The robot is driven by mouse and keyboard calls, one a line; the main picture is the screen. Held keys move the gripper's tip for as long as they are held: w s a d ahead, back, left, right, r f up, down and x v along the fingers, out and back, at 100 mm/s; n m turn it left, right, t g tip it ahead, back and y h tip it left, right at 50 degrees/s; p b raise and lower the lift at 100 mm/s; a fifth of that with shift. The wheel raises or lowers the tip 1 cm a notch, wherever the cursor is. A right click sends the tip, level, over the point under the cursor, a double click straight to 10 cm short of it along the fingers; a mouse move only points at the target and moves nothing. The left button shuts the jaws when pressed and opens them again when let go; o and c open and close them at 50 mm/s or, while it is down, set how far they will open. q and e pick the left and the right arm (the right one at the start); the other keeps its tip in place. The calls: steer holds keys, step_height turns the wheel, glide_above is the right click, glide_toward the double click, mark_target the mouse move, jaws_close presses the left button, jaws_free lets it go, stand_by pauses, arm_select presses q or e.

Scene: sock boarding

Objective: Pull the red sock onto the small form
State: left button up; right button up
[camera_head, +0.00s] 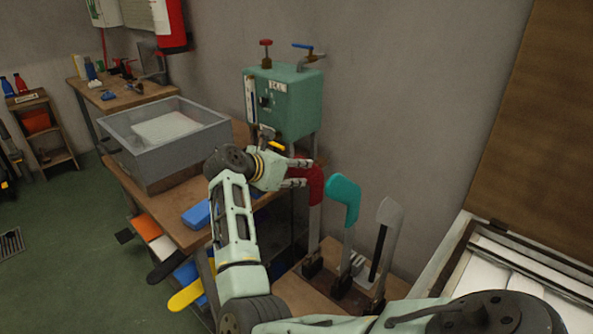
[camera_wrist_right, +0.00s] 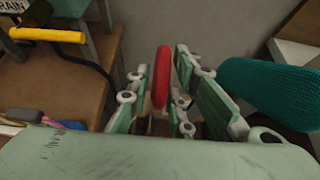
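The red sock (camera_head: 315,186) covers the foot end and upper leg of the leftmost upright form; grey form leg (camera_head: 314,228) shows below its cuff. My right gripper (camera_head: 303,173) is at the sock's foot part, one finger on each side. In the right wrist view the red sock (camera_wrist_right: 162,78) stands edge-on between the spread fingers of the right gripper (camera_wrist_right: 158,95), with narrow gaps visible; contact farther down is hidden. My left gripper is not in view.
A teal sock (camera_head: 343,190) on the middle form stands close to the right. A bare grey form (camera_head: 391,212) stands beyond it. The green machine (camera_head: 296,100) is behind, and a grey basin (camera_head: 170,150) sits on the workbench to the left.

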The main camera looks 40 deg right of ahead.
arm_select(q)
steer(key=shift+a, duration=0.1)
arm_select(e)
steer(key=shift+o, duration=1)
